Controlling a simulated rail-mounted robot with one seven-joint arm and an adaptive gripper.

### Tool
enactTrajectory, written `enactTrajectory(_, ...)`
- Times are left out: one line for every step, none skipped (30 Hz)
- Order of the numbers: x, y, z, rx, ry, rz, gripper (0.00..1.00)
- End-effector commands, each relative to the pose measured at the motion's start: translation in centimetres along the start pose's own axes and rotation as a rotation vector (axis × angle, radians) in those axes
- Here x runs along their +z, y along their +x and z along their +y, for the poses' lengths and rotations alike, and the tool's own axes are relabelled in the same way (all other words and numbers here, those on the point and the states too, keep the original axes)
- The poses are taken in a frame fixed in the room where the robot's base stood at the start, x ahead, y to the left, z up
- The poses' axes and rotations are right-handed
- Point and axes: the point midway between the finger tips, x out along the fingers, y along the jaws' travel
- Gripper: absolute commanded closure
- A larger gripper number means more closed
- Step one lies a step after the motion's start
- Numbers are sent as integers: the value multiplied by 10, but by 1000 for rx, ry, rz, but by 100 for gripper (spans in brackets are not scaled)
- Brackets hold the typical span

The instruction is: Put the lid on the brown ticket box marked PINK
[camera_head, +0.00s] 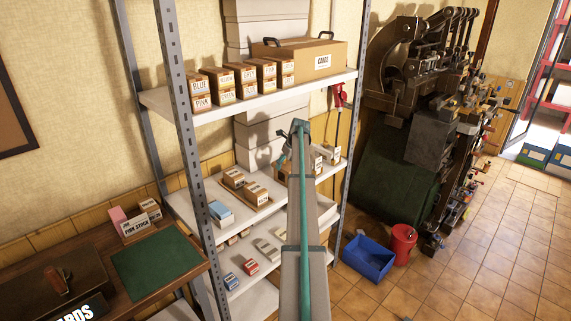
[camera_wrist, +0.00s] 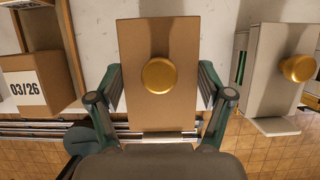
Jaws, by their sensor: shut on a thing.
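The brown ticket box marked PINK (camera_head: 201,102) stands at the left end of the top shelf, at the front, below and before the box marked BLUE (camera_head: 199,84). I cannot tell whether its top is open. In the wrist view my gripper (camera_wrist: 160,98) has its fingers on both sides of a brown rectangular lid (camera_wrist: 158,112) with a round gold knob (camera_wrist: 159,75), and is shut on it. What lies under the lid is hidden. In the head view my arm reaches the right part of the middle shelf and hides most of the gripper and the lid.
A grey box with a gold knob (camera_wrist: 299,68) stands close right of my gripper; a brown box marked 03/26 (camera_wrist: 32,85) is left. The shelf post (camera_head: 181,140) stands before the left shelf ends. The CARDS box (camera_head: 322,62) occupies the top shelf's right.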

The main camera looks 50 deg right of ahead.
Motion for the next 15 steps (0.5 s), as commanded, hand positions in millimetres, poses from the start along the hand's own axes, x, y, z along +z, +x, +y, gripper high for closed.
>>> enactTrajectory(0, 1, 0, 0, 0, 0, 54)
enactTrajectory(-1, 2, 0, 0, 0, 0, 54)
enactTrajectory(-1, 3, 0, 0, 0, 0, 54)
enactTrajectory(-1, 3, 0, 0, 0, 0, 54)
enactTrajectory(-2, 4, 0, 0, 0, 0, 54)
enactTrajectory(-2, 5, 0, 0, 0, 0, 54)
enactTrajectory(-2, 6, 0, 0, 0, 0, 54)
enactTrajectory(-3, 6, 0, 0, 0, 0, 54)
enactTrajectory(-3, 7, 0, 0, 0, 0, 54)
enactTrajectory(-3, 8, 0, 0, 0, 0, 54)
enactTrajectory(-3, 8, 0, 0, 0, 0, 54)
enactTrajectory(-4, 9, 0, 0, 0, 0, 54)
enactTrajectory(-4, 10, 0, 0, 0, 0, 54)
enactTrajectory(-4, 10, 0, 0, 0, 0, 54)
enactTrajectory(-4, 11, 0, 0, 0, 0, 54)
